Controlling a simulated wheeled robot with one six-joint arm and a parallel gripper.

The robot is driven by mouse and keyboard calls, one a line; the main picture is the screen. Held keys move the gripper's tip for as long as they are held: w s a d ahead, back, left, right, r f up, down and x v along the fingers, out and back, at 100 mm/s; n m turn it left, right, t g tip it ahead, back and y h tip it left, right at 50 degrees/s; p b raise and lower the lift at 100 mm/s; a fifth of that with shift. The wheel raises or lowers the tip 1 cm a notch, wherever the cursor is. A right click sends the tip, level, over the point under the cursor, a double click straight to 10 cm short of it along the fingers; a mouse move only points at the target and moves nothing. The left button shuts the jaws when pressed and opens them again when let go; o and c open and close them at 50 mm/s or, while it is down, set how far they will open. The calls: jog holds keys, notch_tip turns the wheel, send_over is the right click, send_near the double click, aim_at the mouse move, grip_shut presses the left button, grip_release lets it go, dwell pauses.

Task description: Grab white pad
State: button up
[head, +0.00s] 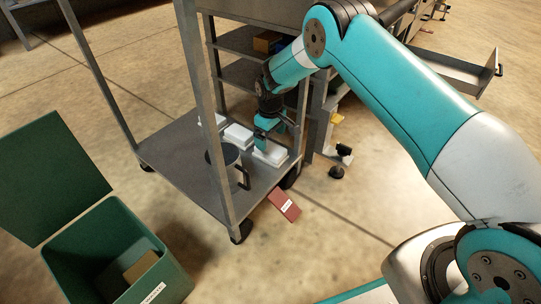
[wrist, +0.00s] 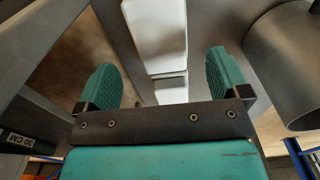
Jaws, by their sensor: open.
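Several white pads lie in a row on the lower shelf of a grey metal cart. The nearest white pad (head: 270,154) is just below my gripper (head: 268,137), and another white pad (head: 238,136) lies behind it. My gripper points down, its green fingers apart. In the wrist view, a white pad (wrist: 157,35) and a further white piece (wrist: 171,88) show in the gap between the open fingers (wrist: 162,62). Nothing is held. I cannot tell whether the fingers touch the nearest pad.
A dark cylindrical pot (head: 224,156) with a handle stands left of the pads; it is close on the right in the wrist view (wrist: 297,65). A cart post (head: 205,100) rises in front. A red labelled piece (head: 284,204) is by the shelf's edge. A green bin (head: 115,250) stands lower left.

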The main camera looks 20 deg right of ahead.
aim_at(271, 148)
notch_tip(271, 148, down, 5)
jog(key=shift+r+b, duration=0.1)
jog(key=shift+b, duration=0.95)
jog(key=shift+r, duration=0.1)
jog(key=shift+c, duration=0.2)
jog(key=c, duration=1)
